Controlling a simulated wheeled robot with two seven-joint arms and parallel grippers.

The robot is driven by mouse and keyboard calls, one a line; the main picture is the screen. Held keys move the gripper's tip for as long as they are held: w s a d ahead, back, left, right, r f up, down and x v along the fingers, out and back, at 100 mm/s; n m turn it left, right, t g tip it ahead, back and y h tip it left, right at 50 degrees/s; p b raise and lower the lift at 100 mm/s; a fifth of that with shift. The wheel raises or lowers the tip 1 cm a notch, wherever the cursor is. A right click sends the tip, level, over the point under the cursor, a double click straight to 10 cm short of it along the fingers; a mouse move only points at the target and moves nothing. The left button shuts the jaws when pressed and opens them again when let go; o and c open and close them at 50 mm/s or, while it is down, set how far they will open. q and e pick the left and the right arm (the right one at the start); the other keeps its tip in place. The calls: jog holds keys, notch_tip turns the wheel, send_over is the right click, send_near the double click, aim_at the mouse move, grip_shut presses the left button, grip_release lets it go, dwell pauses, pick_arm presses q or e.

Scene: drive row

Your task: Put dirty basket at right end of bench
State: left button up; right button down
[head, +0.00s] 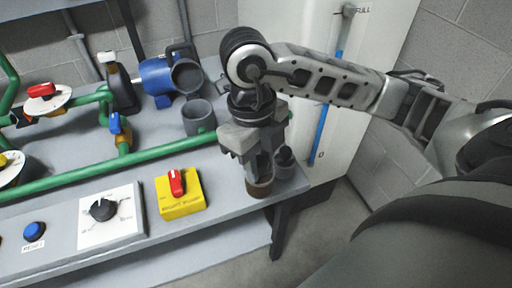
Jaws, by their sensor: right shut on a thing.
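The dirty basket (260,188), a small cylinder with a brown lower part, is at the right end of the grey bench (225,207), near its front edge. My right gripper (261,168) points down from above and is shut on the basket. The fingers hide the basket's upper part. I cannot tell whether its bottom touches the bench top. My left gripper is not in view.
A yellow box with a red switch (180,193) is to the left.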

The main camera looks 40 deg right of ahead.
jog(key=shift+w+d+f+p, duration=0.15)
jog(key=shift+w+d+f, duration=0.65)
jog(key=shift+w+f, duration=1)
jog(key=shift+w+d+f+p, duration=0.15)
jog(key=shift+w+d+f, duration=0.7)
jog(key=shift+w+f, duration=1)
jog(key=shift+w+d+f+p, duration=0.15)
jog(key=shift+w+d+f, duration=0.65)
jog(key=shift+w+f, duration=1)
jog(key=shift+s+f, duration=0.45)
jog(key=shift+f, duration=0.05)
jog(key=shift+f, duration=0.15)
jog(key=c, duration=1.1)
grip_release()
notch_tip(320, 180, up, 12)
jog(key=w, duration=0.1)
jog(key=shift+w+a+r+b, duration=0.15)
jog(key=shift+a+r+b, duration=0.1)
jog(key=shift+b, duration=0.15)
